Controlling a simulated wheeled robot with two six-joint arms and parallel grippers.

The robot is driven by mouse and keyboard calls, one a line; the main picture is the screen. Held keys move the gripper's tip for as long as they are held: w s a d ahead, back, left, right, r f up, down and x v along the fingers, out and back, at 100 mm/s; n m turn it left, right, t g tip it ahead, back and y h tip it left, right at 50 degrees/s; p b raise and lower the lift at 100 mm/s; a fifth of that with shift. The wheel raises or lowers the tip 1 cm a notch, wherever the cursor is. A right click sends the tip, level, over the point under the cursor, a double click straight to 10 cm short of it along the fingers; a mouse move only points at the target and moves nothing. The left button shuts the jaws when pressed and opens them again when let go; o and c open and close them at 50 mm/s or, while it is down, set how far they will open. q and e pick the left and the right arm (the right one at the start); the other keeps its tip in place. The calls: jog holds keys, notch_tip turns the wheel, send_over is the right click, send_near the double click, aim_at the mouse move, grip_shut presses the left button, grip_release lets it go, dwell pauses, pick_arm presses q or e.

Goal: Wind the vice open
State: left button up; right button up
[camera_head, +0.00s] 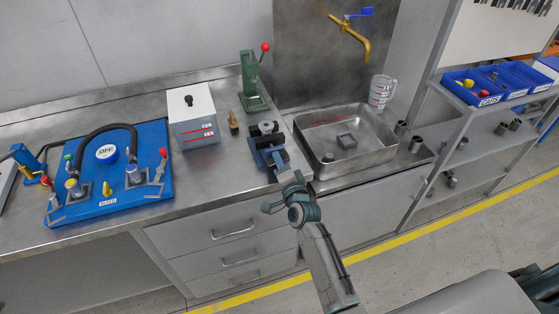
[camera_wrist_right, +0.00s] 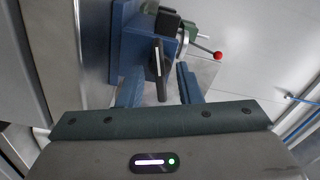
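The blue vice (camera_head: 268,150) stands on the steel worktop near its front edge, left of the sink. In the right wrist view the vice's blue body (camera_wrist_right: 130,40) fills the upper middle, with a dark handle bar (camera_wrist_right: 158,68) on its near face. My right gripper (camera_head: 283,190) is in front of the vice at the bench edge. In the right wrist view its two fingers (camera_wrist_right: 160,88) are apart, with the handle bar's end showing between them. I see no clear contact of the fingers with the bar. My left gripper is not in view.
Left of the vice are a brush (camera_head: 233,123), a white box (camera_head: 193,118) and a blue pump board (camera_head: 110,175). A green press (camera_head: 250,85) with a red-knobbed lever stands behind it. The steel sink (camera_head: 320,158) is close on the right. Drawer handles (camera_head: 233,229) project below.

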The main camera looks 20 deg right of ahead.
jog(key=shift+w, duration=0.3)
grip_shut()
jog(key=n+b, duration=0.1)
jog(key=n, duration=0.3)
jog(key=shift+f+n+b, duration=0.15)
jog(key=shift+n+b, duration=0.15)
jog(key=shift+b, duration=0.05)
jog(key=n+b, duration=0.2)
jog(key=n, duration=0.2)
jog(key=shift+n, duration=0.3)
jog(key=n+b, duration=0.1)
jog(key=n, duration=0.2)
jog(key=shift+b, duration=0.4)
jog(key=shift+n+b, duration=0.5)
jog(key=shift+n, duration=1.4)
